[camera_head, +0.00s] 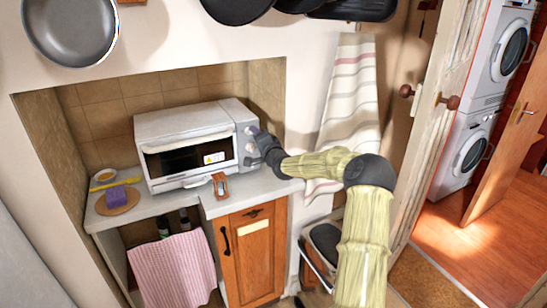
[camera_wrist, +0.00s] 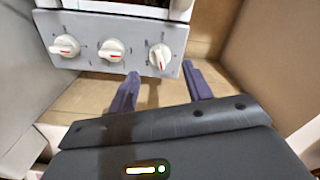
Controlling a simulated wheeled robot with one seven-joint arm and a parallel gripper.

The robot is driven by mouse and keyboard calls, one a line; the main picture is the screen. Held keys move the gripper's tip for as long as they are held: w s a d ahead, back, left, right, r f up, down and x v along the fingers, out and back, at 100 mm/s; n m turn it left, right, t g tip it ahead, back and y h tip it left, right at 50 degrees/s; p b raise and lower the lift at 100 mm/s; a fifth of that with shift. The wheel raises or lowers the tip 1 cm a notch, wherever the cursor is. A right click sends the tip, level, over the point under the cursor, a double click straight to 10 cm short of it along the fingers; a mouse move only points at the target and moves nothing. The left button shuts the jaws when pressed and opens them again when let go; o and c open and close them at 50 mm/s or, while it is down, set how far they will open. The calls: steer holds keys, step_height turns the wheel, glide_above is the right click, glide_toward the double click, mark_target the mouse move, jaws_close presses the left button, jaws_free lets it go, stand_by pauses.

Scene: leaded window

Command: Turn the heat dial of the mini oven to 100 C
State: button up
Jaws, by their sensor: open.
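The mini oven (camera_head: 185,125) is white and stands on the counter in the tiled niche, its door closed. Its control panel (camera_wrist: 88,27) fills the top left of the wrist view, with three white dials in a row: a left dial (camera_wrist: 65,46), a middle dial (camera_wrist: 112,50) and a right dial (camera_wrist: 159,57). Each has a red mark; the scale lettering is too small to read. My gripper (camera_wrist: 161,69) is open and empty, its two dark fingers spread below and to either side of the right dial. In the head view my gripper (camera_head: 257,136) is close to the panel, partly hiding it.
A small wooden-framed object (camera_head: 220,185) stands at the counter's front edge. A purple sponge (camera_head: 117,195) lies on a round board at the left. A striped towel (camera_head: 345,115) hangs right of the niche. The niche's right wall (camera_head: 267,100) is close to my gripper.

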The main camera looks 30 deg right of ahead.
steer(key=s+b, duration=0.2)
steer(key=s, duration=1.1)
steer(key=shift+s, duration=0.25)
steer(key=s+a+f+n+g+p, duration=0.1)
steer(key=s+a+f+n+g, duration=0.2)
steer(key=a, duration=0.2)
steer(key=s+a+f+n+g+y+p, duration=0.1)
steer(key=s+a+f+n+g, duration=0.1)
steer(key=a, duration=0.3)
steer(key=s+a+f+n+g+p, duration=0.2)
steer(key=s+a+f+n+g, duration=0.1)
steer(key=a, duration=0.2)
steer(key=s+a+r+n+g+p, duration=0.1)
steer(key=s+a+n+g+p, duration=0.1)
steer(key=s, duration=0.9)
steer(key=s+a+r+n+g+h+p, duration=0.1)
steer(key=s+a+n+g+p, duration=0.1)
steer(key=s, duration=1)
steer(key=a+n+g, duration=0.1)
steer(key=n+g, duration=0.1)
steer(key=g, duration=0.1)
steer(key=shift+s+a+r, duration=0.2)
steer(key=shift+a+r, duration=0.15)
steer(key=shift+a, duration=0.05)
